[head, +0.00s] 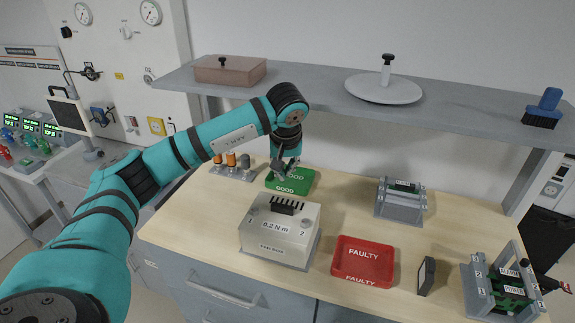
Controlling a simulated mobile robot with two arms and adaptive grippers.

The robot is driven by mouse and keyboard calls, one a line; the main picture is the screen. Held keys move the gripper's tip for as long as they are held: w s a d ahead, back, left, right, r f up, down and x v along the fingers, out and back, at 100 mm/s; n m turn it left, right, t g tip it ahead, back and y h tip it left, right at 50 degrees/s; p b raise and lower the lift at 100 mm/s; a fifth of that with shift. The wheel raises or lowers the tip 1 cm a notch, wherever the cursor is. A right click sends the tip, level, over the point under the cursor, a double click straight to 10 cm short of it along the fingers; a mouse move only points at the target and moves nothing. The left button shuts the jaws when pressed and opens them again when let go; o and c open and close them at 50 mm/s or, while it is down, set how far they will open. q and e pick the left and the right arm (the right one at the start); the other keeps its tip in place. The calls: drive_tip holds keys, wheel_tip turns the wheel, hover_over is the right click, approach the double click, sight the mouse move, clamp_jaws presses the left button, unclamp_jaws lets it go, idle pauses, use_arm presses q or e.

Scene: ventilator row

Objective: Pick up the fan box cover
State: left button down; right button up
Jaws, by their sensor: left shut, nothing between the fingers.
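The fan box (279,246) is a pale box on the workbench, with small lettering on its front. Its cover (258,221) appears to be the pale top, with a "6.2 N m" label, marks 1 and 2, and a black ridged piece (288,206) on it. My left gripper (284,175) is shut and empty, above the green "GOOD" tray (305,178), behind the fan box and apart from it. The gripper hides part of the green tray. My right gripper is not in view.
A red "FAULTY" tray (363,262) lies right of the fan box. Grey fixtures (401,200) stand behind and at right (500,288). The shelf (330,88) above carries a brownish lidded box (231,71), a white disc (384,89) and a blue brush (545,106).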

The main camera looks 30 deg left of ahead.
use_arm(q)
drive_tip(key=p, duration=0.2)
hover_over(285, 201)
drive_tip(key=w+a, duration=0.1)
drive_tip(key=w, duration=0.1)
wheel_tip(285, 201, down, 6)
drive_tip(key=r, duration=0.1)
drive_tip(key=shift+s+d+f+p, duration=0.2)
drive_tip(key=shift+s+d+p, duration=0.2)
drive_tip(key=shift+s, duration=0.2)
drive_tip(key=shift+s+d+f+p, duration=0.2)
drive_tip(key=shift+s+d+p, duration=0.15)
drive_tip(key=shift+s, duration=0.2)
drive_tip(key=shift+s+d, duration=0.2)
drive_tip(key=shift+s, duration=0.25)
drive_tip(key=shift+f, duration=0.1)
drive_tip(key=shift+w, duration=0.1)
